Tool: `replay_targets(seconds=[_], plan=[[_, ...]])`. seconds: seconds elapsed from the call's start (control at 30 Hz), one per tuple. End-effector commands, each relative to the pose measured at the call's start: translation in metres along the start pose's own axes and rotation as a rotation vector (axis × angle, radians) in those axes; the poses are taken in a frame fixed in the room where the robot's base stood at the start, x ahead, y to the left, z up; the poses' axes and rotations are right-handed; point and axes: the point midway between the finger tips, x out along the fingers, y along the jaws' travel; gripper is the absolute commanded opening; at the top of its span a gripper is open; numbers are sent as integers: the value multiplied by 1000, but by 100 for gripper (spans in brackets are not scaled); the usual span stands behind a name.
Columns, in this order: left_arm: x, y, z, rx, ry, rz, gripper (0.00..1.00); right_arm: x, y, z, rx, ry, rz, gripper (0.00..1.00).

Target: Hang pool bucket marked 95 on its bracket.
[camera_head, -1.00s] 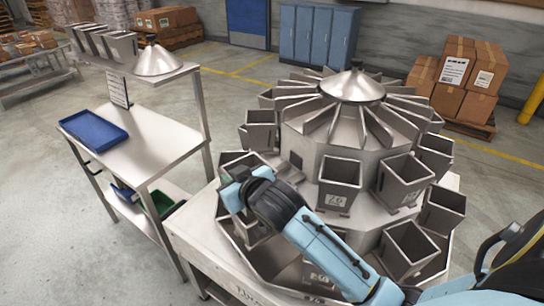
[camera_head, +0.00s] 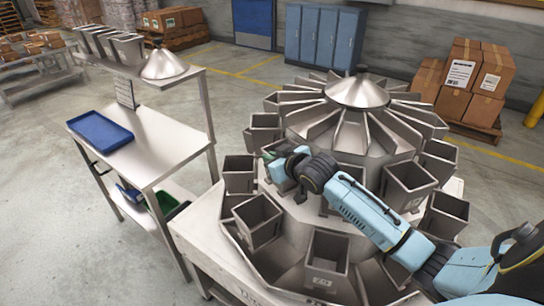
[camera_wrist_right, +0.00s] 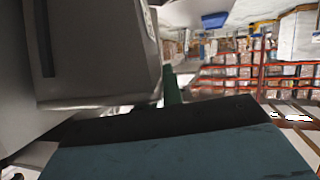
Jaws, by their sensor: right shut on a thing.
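My right gripper (camera_head: 268,158) reaches in from the right over the weigher's bucket ring, shut, with its fingertips partly hidden. In the right wrist view a grey metal bucket (camera_wrist_right: 95,50) fills the upper left, close against the gripper. No number is readable on it. In the head view a grey bucket (camera_head: 239,180) stands just left of the fingertips; I cannot tell whether it is the held one. The number 95 is not legible anywhere. The part of the ring behind my gripper and forearm is hidden, brackets included. My left gripper is not in view.
The round weigher has a steel cone (camera_head: 357,92) on top, with radial troughs. Other buckets hang close around, including one below (camera_head: 257,220), one in front (camera_head: 327,262) and one at right (camera_head: 408,185). A steel table with a blue tray (camera_head: 100,131) stands at left.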

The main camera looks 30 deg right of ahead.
Motion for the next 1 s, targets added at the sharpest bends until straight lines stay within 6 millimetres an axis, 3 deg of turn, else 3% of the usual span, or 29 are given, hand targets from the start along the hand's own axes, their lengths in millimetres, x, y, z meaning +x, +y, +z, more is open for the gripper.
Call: replay_targets(seconds=[0.33,0.37,0.5,0.83,1.0], plan=[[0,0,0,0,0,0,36,1,0,0,-2,8,2,0],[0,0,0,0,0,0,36,1,0,1,-1,3,1,12],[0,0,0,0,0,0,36,1,0,1,-1,3,1,30],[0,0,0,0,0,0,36,0,0,-2,-1,4,2,30],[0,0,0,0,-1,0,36,-17,0,0,-2,3,1,30]])
